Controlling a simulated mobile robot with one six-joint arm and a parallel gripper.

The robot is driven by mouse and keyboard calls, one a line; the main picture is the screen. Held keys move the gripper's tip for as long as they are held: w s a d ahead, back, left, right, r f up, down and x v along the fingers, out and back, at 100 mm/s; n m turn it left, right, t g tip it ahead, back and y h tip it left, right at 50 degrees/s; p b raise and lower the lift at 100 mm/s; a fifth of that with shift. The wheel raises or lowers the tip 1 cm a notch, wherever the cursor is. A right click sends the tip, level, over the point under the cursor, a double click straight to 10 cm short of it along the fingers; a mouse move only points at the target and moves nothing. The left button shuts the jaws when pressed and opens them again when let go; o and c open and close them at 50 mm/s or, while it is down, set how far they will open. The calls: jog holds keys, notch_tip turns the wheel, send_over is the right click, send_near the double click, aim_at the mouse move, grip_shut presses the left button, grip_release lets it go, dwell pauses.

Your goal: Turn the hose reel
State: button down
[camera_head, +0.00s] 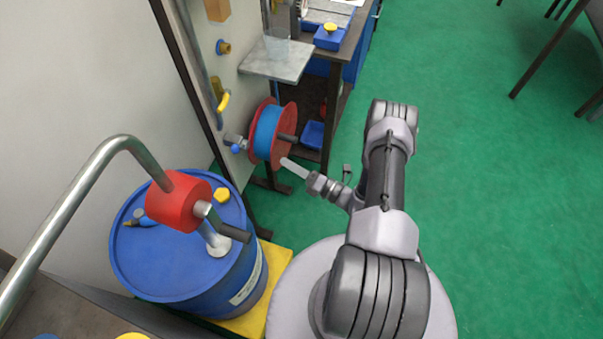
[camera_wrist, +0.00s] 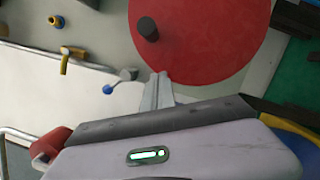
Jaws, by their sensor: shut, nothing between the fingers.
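The hose reel (camera_head: 267,131) has red side discs and blue hose wound between them. It is mounted on the upright panel, left of my arm. A dark crank handle (camera_head: 287,138) sticks out from its front disc. In the wrist view the red disc (camera_wrist: 205,45) fills the upper middle, with the dark handle (camera_wrist: 147,28) near its left edge. My gripper (camera_head: 285,163) is shut and empty, just below and in front of the reel. In the wrist view its fingertips (camera_wrist: 160,76) overlap the disc's lower edge, below the handle. I cannot tell whether they touch the disc.
A blue drum (camera_head: 180,262) with a red pump (camera_head: 180,200) stands at the lower left. A grey shelf (camera_head: 277,59) juts out above the reel. A blue-handled valve (camera_head: 236,147) sits beside it. Green floor (camera_head: 490,200) is open to the right.

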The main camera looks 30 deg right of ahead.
aim_at(276, 142)
jog(key=shift+x, duration=1.05)
jog(key=shift+w+d+r+b, duration=0.25)
jog(key=shift+w+d+b, duration=0.1)
jog(key=shift+d, duration=0.15)
jog(key=shift+w+d+r+b, duration=0.25)
jog(key=shift+w+d+r, duration=0.1)
jog(key=shift+d, duration=0.15)
jog(key=shift+w+d+r, duration=0.3)
jog(key=shift+d+r, duration=0.05)
jog(key=shift+r, duration=0.15)
